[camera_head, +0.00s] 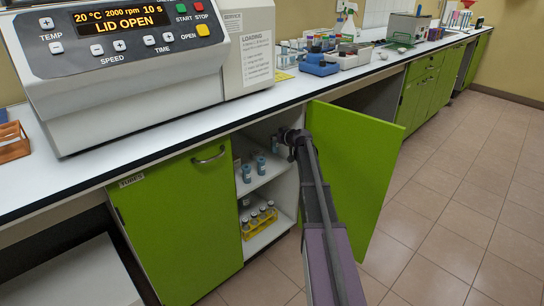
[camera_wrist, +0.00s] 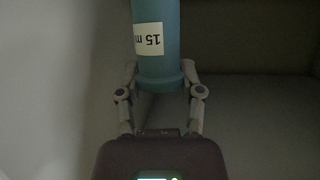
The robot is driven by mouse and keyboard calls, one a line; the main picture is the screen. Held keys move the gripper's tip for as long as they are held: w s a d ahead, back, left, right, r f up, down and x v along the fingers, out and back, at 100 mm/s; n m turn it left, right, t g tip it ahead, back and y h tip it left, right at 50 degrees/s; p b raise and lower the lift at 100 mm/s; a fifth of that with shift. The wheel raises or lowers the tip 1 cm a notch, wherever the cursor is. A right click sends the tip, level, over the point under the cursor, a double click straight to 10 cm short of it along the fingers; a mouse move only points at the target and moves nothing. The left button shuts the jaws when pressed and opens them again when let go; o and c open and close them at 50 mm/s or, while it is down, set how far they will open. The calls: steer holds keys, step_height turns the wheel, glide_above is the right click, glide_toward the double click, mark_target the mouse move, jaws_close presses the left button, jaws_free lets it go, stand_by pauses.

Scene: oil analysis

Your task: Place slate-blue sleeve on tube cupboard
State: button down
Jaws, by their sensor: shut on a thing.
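The slate-blue sleeve (camera_wrist: 158,60) is a cylinder with a white "15 m…" label; its top runs out of the wrist view. My gripper (camera_wrist: 158,92) is shut around its lower end, a finger on each side. In the head view my gripper (camera_head: 288,143) reaches into the open cupboard with the sleeve (camera_head: 275,145) at its tip, above the upper shelf. The tube cupboard (camera_head: 180,222) has a green closed left door labelled TUBES and an open right door (camera_head: 350,157). I cannot tell whether the sleeve touches the shelf.
Two similar blue sleeves (camera_head: 247,174) (camera_head: 261,165) stand on the upper shelf (camera_head: 265,180), left of mine. A yellow rack (camera_head: 260,221) with several vials is on the lower shelf. The open door stands close to the right of my arm. A centrifuge (camera_head: 150,70) sits on the worktop.

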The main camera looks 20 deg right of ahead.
mark_target(275, 152)
steer(key=shift+f+b, duration=1.6)
steer(key=shift+f, duration=0.4)
steer(key=shift+f+b, duration=1.85)
steer(key=shift+f, duration=0.05)
steer(key=shift+f, duration=0.15)
steer(key=shift+c, duration=1.2)
jaws_free()
